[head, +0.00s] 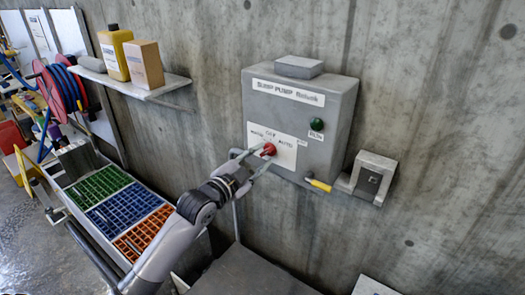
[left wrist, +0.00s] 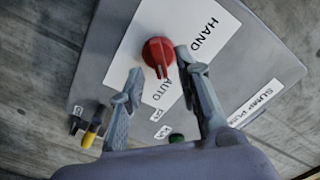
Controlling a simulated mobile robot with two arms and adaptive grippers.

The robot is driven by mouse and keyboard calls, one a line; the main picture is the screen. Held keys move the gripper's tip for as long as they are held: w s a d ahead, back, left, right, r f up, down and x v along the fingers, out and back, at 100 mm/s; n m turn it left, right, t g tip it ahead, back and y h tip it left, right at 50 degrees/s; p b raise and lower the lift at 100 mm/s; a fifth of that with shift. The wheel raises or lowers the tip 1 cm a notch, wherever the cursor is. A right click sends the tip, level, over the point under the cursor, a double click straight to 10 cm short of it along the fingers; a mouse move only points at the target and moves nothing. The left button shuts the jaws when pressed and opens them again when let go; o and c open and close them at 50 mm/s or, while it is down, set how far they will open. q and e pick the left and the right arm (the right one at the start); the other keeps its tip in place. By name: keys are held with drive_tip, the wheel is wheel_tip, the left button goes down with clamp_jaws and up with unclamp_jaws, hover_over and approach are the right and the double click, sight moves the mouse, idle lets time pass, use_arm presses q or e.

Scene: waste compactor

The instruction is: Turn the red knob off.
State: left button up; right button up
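The red knob (head: 268,149) is on a white label plate (head: 286,155) on the front of a grey sump pump box (head: 335,105). The plate reads HAND, OFF and AUTO in the head view. My left gripper (head: 254,159) is at the knob with its fingers apart. In the left wrist view, the red knob (left wrist: 158,50) shows between and slightly beyond the open fingertips (left wrist: 160,65); I cannot tell whether either finger touches it. The knob's pale pointer mark faces the AUTO word there. The OFF word is hidden in that view. My right gripper is not in view.
A green light (head: 316,124) is on the box, and a yellow-handled tool (head: 319,185) is below it. A small grey wall box (head: 373,174) is at the right. A shelf (head: 160,86) holds a yellow bottle and a carton. Coloured bins (head: 97,184) stand at the left.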

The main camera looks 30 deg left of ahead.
use_arm(q)
drive_tip(key=shift+w+d, duration=0.15)
drive_tip(key=shift+w, duration=0.7)
drive_tip(key=shift+c, duration=0.2)
clamp_jaws()
